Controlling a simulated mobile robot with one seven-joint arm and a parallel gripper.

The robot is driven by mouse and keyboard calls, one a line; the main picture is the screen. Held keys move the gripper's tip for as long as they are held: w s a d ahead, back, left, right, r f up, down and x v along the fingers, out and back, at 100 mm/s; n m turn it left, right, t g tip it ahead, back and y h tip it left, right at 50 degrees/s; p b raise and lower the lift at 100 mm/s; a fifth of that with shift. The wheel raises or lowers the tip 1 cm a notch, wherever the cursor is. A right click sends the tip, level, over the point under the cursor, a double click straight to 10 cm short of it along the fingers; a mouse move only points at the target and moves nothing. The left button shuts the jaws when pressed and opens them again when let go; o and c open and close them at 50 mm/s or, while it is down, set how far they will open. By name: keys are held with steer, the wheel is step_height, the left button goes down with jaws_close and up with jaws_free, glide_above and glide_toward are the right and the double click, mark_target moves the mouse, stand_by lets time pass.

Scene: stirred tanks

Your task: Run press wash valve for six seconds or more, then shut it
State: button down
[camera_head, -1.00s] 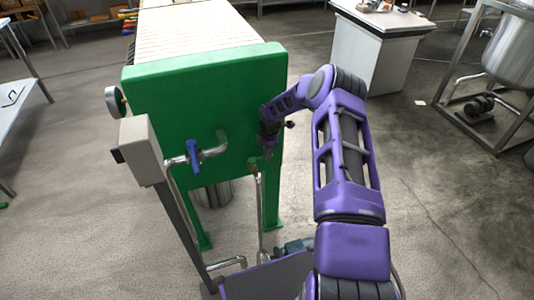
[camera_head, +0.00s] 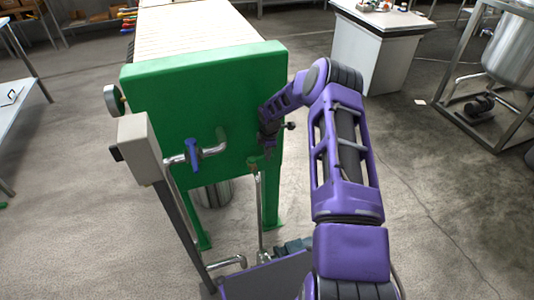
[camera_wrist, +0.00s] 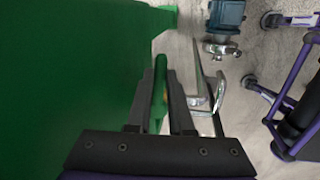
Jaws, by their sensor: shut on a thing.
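The green filter press (camera_head: 205,105) stands in front of me with its end plate facing me. My gripper (camera_head: 268,152) is at the plate's lower right, pointing down, beside the top of a thin upright pipe (camera_head: 260,205). In the wrist view my gripper (camera_wrist: 162,95) is shut on a narrow green valve handle (camera_wrist: 160,82), with a bit of brass colour beside it. The valve body is mostly hidden by the fingers. A second valve with a blue handle (camera_head: 194,158) sits on a bent steel pipe to the left, apart from my gripper.
A blue pump (camera_wrist: 226,14) lies on the floor below. A white cabinet (camera_head: 370,60) and a steel tank (camera_head: 512,55) stand farther right.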

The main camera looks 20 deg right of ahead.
steer(key=s+a+m+g+h+b, duration=0.1)
steer(key=s+a+m+b, duration=0.3)
steer(key=m, duration=1.1)
steer(key=shift+s+a+g+h+b, duration=0.45)
steer(key=shift+a+b, duration=0.2)
steer(key=shift+a, duration=0.25)
steer(key=c, duration=0.8)
jaws_free()
